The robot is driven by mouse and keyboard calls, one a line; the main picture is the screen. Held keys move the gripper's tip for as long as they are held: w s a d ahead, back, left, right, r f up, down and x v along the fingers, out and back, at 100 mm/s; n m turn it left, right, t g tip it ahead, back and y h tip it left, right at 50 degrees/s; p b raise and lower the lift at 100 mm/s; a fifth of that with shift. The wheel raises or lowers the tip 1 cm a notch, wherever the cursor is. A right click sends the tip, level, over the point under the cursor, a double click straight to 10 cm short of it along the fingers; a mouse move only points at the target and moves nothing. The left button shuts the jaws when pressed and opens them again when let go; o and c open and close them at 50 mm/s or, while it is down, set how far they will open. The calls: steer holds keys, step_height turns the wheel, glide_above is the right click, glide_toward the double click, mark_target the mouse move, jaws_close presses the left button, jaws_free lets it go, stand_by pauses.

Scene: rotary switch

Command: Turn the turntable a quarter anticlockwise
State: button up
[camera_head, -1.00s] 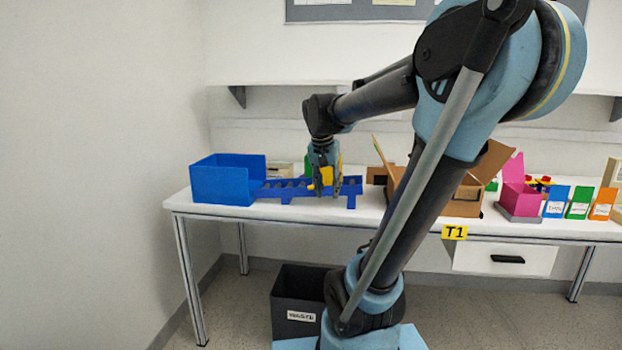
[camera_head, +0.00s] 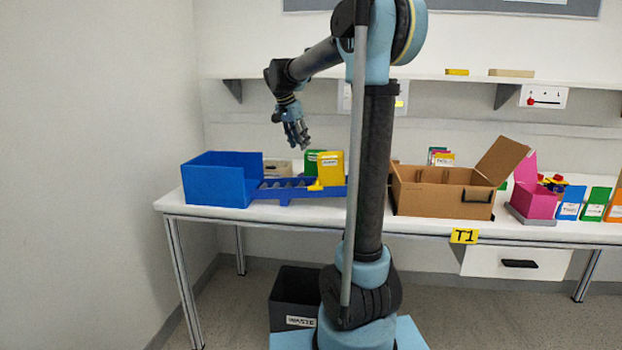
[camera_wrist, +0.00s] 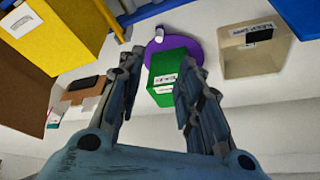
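The turntable looks to be the purple disc (camera_wrist: 195,46) in the wrist view, with a short pale peg (camera_wrist: 159,34) near its rim. A green box (camera_wrist: 172,80) with a white label appears to stand on the disc; it also shows in the head view (camera_head: 311,160), where the disc itself is hidden. My gripper (camera_wrist: 161,62) is open, its two fingers apart on either side of the green box in the picture, with nothing held. In the head view my gripper (camera_head: 303,146) hangs above the bench, higher than the yellow box. Contact with the box cannot be seen.
A beige bin (camera_wrist: 252,60) sits right of the disc in the wrist view. An open cardboard box (camera_head: 440,198) stands further right on the bench.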

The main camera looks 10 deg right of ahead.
steer(key=x, duration=1.7)
steer(key=shift+d, duration=0.25)
jaws_close()
